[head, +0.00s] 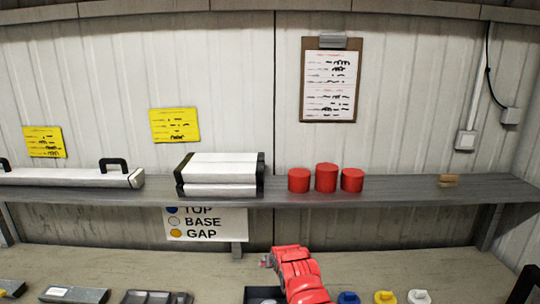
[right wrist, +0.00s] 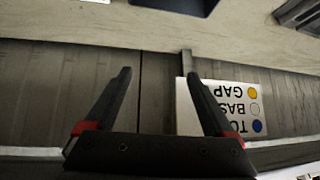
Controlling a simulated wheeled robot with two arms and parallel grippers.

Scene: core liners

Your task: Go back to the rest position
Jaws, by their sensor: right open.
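My right arm shows in the head view as a red link at the bottom centre, above the bench. The fingers of my right gripper (right wrist: 158,74) show in the right wrist view, spread apart with nothing between them. The gripper's fingers are not clear in the head view. My left gripper is in neither view. The task names no object.
A grey shelf (head: 400,188) spans the wall, holding white core boxes (head: 222,168) and red cylinders (head: 326,178). A TOP/BASE/GAP sign (head: 206,224) hangs below it; the wrist view shows the sign (right wrist: 226,105) upside down. Trays (head: 75,294) and coloured pieces (head: 385,297) line the bench front.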

